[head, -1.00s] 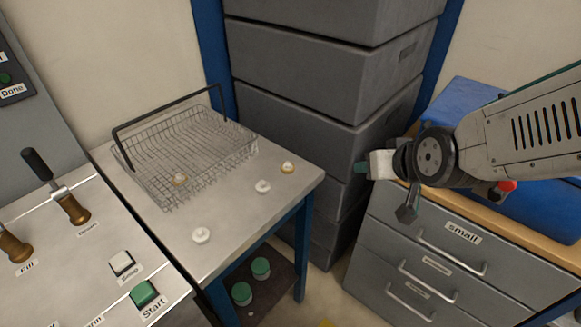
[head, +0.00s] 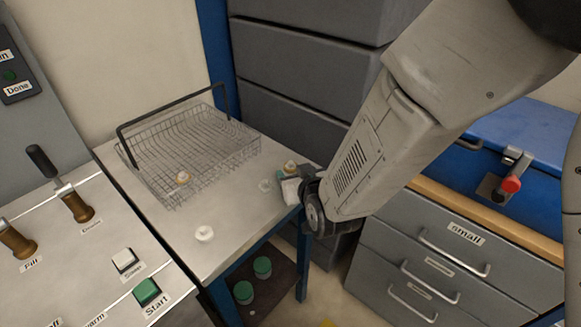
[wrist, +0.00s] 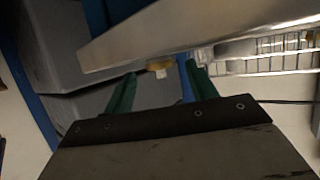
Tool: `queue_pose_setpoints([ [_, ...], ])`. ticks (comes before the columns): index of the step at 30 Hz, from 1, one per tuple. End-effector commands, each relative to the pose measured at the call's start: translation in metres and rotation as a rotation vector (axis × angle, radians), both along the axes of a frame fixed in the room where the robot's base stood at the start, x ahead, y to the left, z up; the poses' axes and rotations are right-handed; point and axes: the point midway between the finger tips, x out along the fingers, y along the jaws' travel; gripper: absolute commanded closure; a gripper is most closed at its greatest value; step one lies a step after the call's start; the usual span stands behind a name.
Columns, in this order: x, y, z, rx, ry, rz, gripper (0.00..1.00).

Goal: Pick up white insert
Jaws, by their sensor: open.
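White inserts lie on the metal table (head: 225,250). One plain white insert (head: 205,233) is near its front, and another (head: 265,185) is farther right. A white piece with a brass-coloured ring (head: 290,167) is near the right edge, and a similar piece (head: 183,178) is at the wire basket. My gripper (head: 279,187) is low at the table's right edge, beside the right-hand pieces, open and apparently empty. In the wrist view its green fingers (wrist: 160,82) point toward a brass-and-white piece (wrist: 160,66) at the table edge. Contact cannot be told.
The wire basket (head: 217,150) with a black handle fills the table's back. A control panel (head: 75,265) with levers and buttons stands left. Grey drawers (head: 460,255) and a blue box (head: 500,130) are right. Green-lidded jars (head: 262,267) sit on the shelf below.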

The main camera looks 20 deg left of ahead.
Motion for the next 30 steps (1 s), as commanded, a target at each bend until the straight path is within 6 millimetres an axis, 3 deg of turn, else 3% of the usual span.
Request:
queue_pose_setpoints([
  [4,0.0119,0.0084,-0.0055,0.0,-0.001,-0.001,0.43],
  [11,0.0133,0.0092,-0.006,-0.001,0.0,-0.002,0.43],
  [17,0.0132,0.0091,-0.006,-0.001,0.0,-0.002,0.91],
  [30,0.0137,0.0085,-0.0008,-0.001,-0.001,-0.003,0.91],
])
